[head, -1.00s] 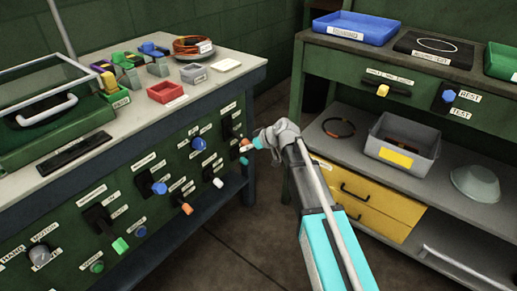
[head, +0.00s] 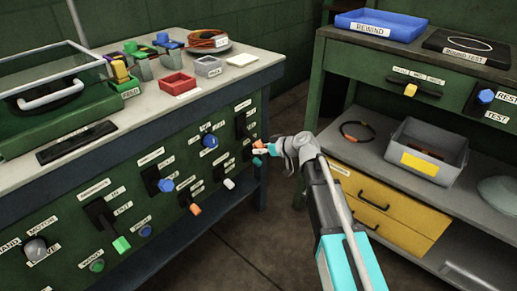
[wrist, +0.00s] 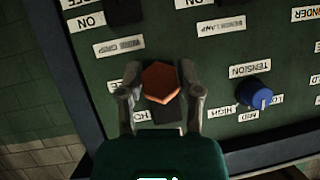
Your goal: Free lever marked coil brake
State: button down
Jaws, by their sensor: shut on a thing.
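My gripper (wrist: 162,92) is shut on the orange hexagonal knob (wrist: 160,82) of a lever on the green panel. In the wrist view its two fingers flank the knob, with a dark lever plate behind it. In the head view my gripper (head: 268,147) reaches the right end of the panel, and the orange knob (head: 257,144) shows at its tips. Labels near this lever are upside down in the wrist view and partly covered by the fingers. A label (wrist: 119,46) above the knob seems to read wire grip. I cannot make out the words coil brake in either view.
A blue tension dial (wrist: 254,93) sits right of the held knob in the wrist view. In the head view a white-tipped lever (head: 229,184) and an orange-tipped lever (head: 195,209) stick out nearby. A green shelf bench with yellow drawers (head: 385,205) stands to the right.

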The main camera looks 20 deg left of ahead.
jog(key=shift+w+d, duration=0.1)
jog(key=shift+w, duration=0.15)
jog(key=shift+c, duration=1.3)
grip_release()
jog(key=shift+f, duration=0.15)
jog(key=shift+s, duration=0.1)
jog(key=s+d+f+m+g+h+p, duration=0.15)
jog(key=s+d+m+h, duration=0.35)
jog(key=d, duration=0.9)
jog(key=s+d+f+m+g+h+p, duration=0.1)
jog(key=s+d+f+m+h, duration=0.4)
jog(key=d, duration=0.9)
jog(key=s+d+m+g+h+p, duration=0.1)
jog(key=s+d+m+h, duration=0.15)
jog(key=s+d, duration=0.8)
jog(key=w+d+r+p, duration=0.1)
jog(key=w+r+p, duration=0.1)
jog(key=r+p, duration=1.7)
jog(key=w+d+r+p, duration=0.1)
jog(key=w+r+p, duration=0.1)
jog(key=r+p, duration=1.7)
jog(key=shift+d+r+m, duration=0.15)
jog(key=shift+d+m, duration=0.25)
jog(key=shift+m, duration=0.05)
